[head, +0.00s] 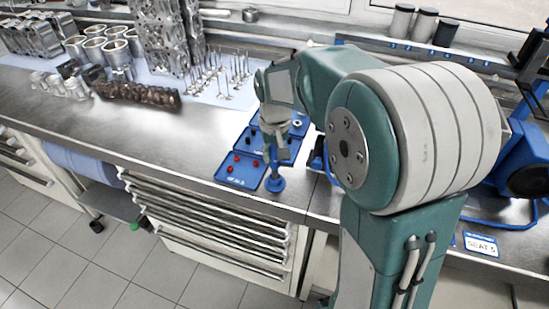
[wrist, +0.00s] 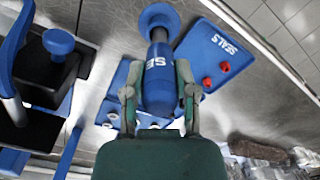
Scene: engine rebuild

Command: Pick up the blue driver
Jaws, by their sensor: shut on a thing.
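The blue driver (head: 275,183) is a blue shaft with a round flange at its lower end. It shows near the front edge of the bench in the head view, beside the blue seal trays. In the wrist view the driver (wrist: 158,60) stands between the two fingers, its flange pointing away from my palm. My gripper (head: 274,147) is shut on its body, and both fingers of my gripper (wrist: 157,85) press its sides. The driver looks about upright. Whether its flange touches the bench or hangs just above it, I cannot tell.
A blue tray (head: 241,171) with red seals lies left of the driver; trays with black and pale parts lie behind. Valves (head: 232,75), a dark camshaft-like part (head: 138,95) and cylinder liners (head: 117,55) stand farther left. A blue-framed device (head: 520,165) stands at right.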

